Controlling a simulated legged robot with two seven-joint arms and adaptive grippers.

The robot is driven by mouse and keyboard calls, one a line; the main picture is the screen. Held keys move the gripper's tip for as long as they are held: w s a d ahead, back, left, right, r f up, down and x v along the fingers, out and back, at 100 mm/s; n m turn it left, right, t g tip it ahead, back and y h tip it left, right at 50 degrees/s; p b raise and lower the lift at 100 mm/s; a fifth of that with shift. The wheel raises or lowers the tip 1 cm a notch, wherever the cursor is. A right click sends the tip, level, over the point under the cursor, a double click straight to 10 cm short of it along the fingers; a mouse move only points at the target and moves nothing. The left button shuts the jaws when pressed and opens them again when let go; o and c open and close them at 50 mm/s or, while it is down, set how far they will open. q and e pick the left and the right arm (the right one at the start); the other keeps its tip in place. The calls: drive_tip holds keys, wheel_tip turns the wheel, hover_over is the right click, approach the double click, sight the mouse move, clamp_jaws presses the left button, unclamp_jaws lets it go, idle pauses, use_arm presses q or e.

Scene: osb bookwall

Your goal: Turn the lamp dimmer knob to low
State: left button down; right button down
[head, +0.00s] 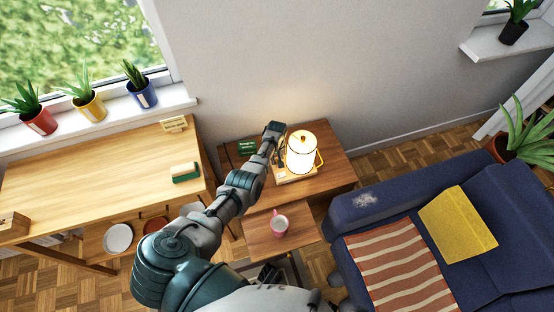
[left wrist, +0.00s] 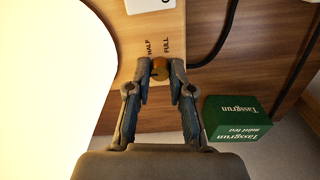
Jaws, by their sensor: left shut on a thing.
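The lamp (head: 301,152) glows brightly on a side table, on a pale wooden base (head: 297,178). In the left wrist view its glowing shade (left wrist: 50,80) fills the left side. A small amber-brown dimmer knob (left wrist: 160,68) sits on the base (left wrist: 130,58), beside the printed words HALF and FULL. My left gripper (left wrist: 160,72) is shut on the knob, one finger on each side. In the head view the left gripper (head: 279,157) reaches down beside the lamp, and my arm hides the knob. I cannot tell which mark the knob points to. My right gripper is not in view.
A green tea box (left wrist: 237,124) lies close to the gripper; it also shows in the head view (head: 247,147). A black cable (left wrist: 215,45) runs near the base. A mug (head: 279,225) stands on the lower board in front. A blue sofa (head: 390,205) is at right.

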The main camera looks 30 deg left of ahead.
sight(276, 160)
use_arm(q)
drive_tip(key=shift+s+a+f, duration=0.1)
drive_tip(key=shift+s+f, duration=0.05)
idle(0.3)
drive_tip(key=c, duration=1)
unclamp_jaws()
drive_tip(key=shift+r, duration=0.2)
wheel_tip(276, 160, up, 12)
drive_tip(key=shift+f, duration=0.25)
